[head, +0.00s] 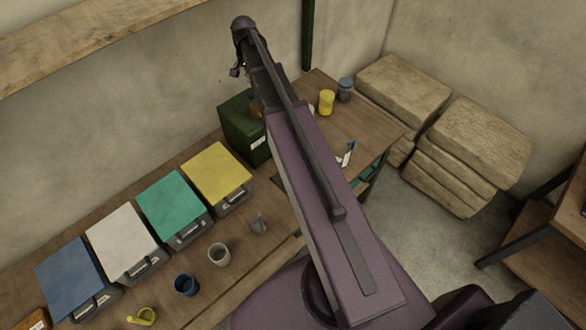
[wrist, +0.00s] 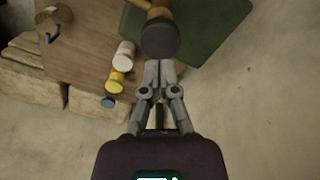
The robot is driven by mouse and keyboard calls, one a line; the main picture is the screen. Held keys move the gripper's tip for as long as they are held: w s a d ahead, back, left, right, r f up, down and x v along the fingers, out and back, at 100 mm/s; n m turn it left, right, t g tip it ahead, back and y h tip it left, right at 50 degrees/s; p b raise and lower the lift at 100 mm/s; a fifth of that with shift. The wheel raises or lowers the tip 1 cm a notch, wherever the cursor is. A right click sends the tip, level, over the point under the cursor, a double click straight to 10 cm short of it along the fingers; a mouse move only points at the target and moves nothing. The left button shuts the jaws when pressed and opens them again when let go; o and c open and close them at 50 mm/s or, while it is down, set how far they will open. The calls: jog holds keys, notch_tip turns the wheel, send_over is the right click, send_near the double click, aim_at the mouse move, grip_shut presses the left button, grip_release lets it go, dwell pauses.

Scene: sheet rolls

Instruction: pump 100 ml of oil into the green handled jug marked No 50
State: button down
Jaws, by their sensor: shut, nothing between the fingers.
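In the wrist view my gripper (wrist: 158,68) is shut and empty. Its fingertips are at the edge of the dark round knob (wrist: 160,38) of a brass-coloured pump; I cannot tell whether they touch. The pump is at the green box-shaped tank (wrist: 205,30). The tank (head: 243,128) also shows in the head view on the bench, partly behind my arm. My gripper cannot be made out clearly there. A brownish open vessel (wrist: 55,14) stands at the upper left of the wrist view. I cannot read No 50 or see a green handle on it.
White (wrist: 124,55), yellow (wrist: 115,82) and blue (wrist: 108,101) containers stand near the bench edge. In the head view, blue, white, green (head: 174,207) and yellow lidded boxes line the wall, with several small vessels in front. Stacked sacks (head: 470,150) stand beyond the bench.

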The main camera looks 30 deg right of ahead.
jog(key=shift+r+p, duration=2.05)
jog(key=shift+r, duration=0.3)
jog(key=s+a+f+n+b, duration=0.5)
jog(key=s+a+f+b, duration=0.2)
jog(key=s+f+b, duration=0.4)
jog(key=s+a+f+n+b, duration=0.4)
jog(key=s+a+f+b, duration=0.4)
jog(key=f+b, duration=0.5)
jog(key=s, duration=0.2)
jog(key=shift+s+a+f+n, duration=0.15)
jog(key=shift+s+f+n, duration=0.05)
jog(key=shift+s+n, duration=0.2)
